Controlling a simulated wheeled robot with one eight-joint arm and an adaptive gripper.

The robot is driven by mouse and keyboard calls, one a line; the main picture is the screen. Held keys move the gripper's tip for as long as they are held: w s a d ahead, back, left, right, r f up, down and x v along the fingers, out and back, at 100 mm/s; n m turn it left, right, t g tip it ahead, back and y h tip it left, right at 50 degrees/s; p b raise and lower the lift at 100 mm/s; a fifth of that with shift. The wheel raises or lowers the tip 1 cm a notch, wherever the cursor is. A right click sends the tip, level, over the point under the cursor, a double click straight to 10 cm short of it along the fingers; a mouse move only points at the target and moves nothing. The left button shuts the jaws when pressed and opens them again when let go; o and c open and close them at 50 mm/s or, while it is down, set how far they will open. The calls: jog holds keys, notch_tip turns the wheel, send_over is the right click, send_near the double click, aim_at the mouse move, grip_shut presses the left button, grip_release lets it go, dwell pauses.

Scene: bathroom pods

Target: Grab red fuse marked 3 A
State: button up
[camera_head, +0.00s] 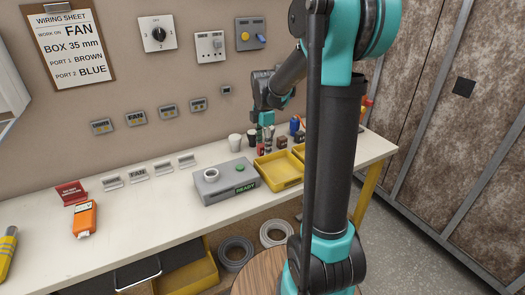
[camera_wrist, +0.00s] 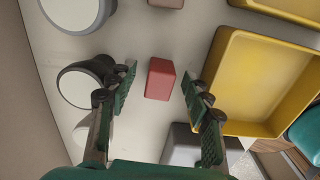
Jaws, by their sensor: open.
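A small red block (camera_wrist: 160,79), which looks like the red fuse, sits on the bench top in the wrist view. No marking on it can be read. My gripper (camera_wrist: 160,86) is open, with one finger on each side of the red block and a gap on both sides. In the head view my gripper (camera_head: 266,136) is low over the back of the bench, behind the grey box, and a small red patch (camera_head: 260,150) shows just below it.
Yellow trays (camera_head: 277,184) lie right of the gripper; one fills the right of the wrist view (camera_wrist: 232,60). Cups (camera_head: 235,141) stand to the left, close to a finger in the wrist view (camera_wrist: 80,88). A grey box (camera_head: 222,186) with a READY sign stands in front.

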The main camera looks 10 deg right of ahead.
jog(key=shift+f, duration=0.4)
jog(key=c, duration=1)
jog(key=shift+r, duration=0.1)
jog(key=shift+c, duration=0.2)
